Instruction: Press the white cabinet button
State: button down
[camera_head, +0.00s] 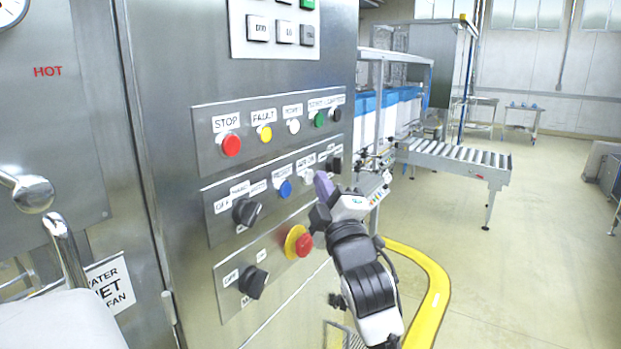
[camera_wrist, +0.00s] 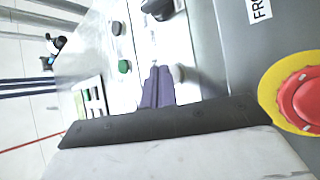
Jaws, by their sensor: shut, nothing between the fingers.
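A white button (camera_head: 293,126) sits in the cabinet's upper button row, between the yellow and green buttons. A second pale button (camera_head: 308,181) sits in the middle row, right of the blue one. My gripper (camera_head: 322,181) is in front of the right part of the middle row, lower right of the upper white button. Its purple fingers are shut and empty, and they also show in the wrist view (camera_wrist: 155,72). I cannot tell whether the fingertips touch the panel. I cannot make out a white button clearly in the wrist view.
A red stop button (camera_head: 304,245) on a yellow ring sticks out below my gripper; it is large in the wrist view (camera_wrist: 310,100). Black knobs (camera_head: 247,211) stand out on the panel. A roller conveyor (camera_head: 460,158) stands behind, with open floor at right.

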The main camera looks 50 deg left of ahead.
jog(key=shift+s+a, duration=0.1)
jog(key=shift+a, duration=0.3)
dwell(0.7)
jog(key=shift+d, duration=0.1)
jog(key=shift+w+d+b, duration=0.2)
jog(key=shift+d+b, duration=0.15)
jog(key=shift+d, duration=0.3)
jog(key=d+b, duration=0.1)
jog(key=d, duration=0.1)
jog(key=w+d+b, duration=0.1)
jog(key=d, duration=0.2)
dwell(0.3)
dwell(0.7)
